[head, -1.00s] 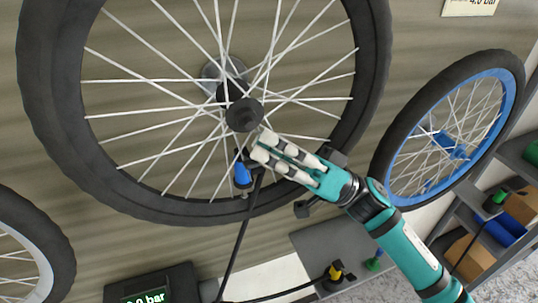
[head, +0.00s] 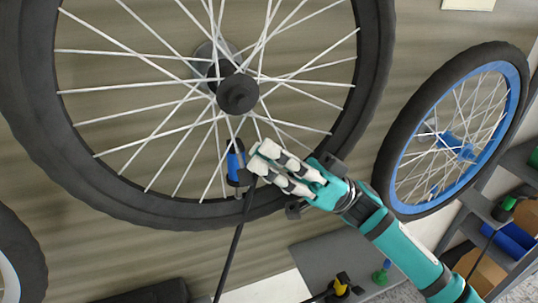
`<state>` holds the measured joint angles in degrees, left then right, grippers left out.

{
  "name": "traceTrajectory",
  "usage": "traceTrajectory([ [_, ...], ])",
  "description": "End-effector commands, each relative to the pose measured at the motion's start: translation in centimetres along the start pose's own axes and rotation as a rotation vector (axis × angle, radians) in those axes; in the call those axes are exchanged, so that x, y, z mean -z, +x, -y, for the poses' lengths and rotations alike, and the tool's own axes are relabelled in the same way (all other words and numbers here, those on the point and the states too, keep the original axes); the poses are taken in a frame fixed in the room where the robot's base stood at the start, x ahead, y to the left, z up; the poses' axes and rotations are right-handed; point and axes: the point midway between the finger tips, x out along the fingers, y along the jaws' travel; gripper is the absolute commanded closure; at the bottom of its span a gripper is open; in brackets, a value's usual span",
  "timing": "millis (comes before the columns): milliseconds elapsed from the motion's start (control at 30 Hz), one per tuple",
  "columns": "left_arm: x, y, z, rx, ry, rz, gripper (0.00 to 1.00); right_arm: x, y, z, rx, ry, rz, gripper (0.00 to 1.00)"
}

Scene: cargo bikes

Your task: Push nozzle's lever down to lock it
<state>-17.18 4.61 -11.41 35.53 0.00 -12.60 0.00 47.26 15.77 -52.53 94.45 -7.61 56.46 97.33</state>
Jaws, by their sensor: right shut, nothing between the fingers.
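The blue pump nozzle (head: 235,163) sits inside the lower rim of the large white-spoked wheel (head: 90,187), below its hub. A black hose (head: 232,250) runs down from it. A dark part, perhaps the lever, shows at the top of the nozzle; its exact angle is too small to tell. My right gripper (head: 258,160) is shut and empty, with its fingertips just right of the nozzle. I cannot tell whether they touch it. My left gripper is not in view.
A wheel with a blue rim (head: 398,190) hangs at the right. A shelf with a blue bin (head: 508,240) stands at the far right. A yellow-and-black nozzle (head: 342,284) and a green piece (head: 382,273) are at the bottom. Another tyre edges in at lower left.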

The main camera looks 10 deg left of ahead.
Motion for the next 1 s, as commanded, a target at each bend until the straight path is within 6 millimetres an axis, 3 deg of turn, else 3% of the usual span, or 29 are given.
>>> traceTrajectory([
  [233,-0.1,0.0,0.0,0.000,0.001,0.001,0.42,0.0,-2.0,-0.1,-0.005,0.000,0.000,1.00],
  [500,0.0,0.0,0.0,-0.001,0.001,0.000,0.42,0.0,-7.8,-0.1,-0.006,0.001,0.000,1.00],
  [700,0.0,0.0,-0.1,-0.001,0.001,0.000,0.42,0.0,-10.9,-0.1,-0.003,0.000,-0.001,1.00],
  [1000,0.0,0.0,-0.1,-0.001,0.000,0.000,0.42,0.0,-12.1,-0.1,0.000,0.000,0.000,1.00],
])
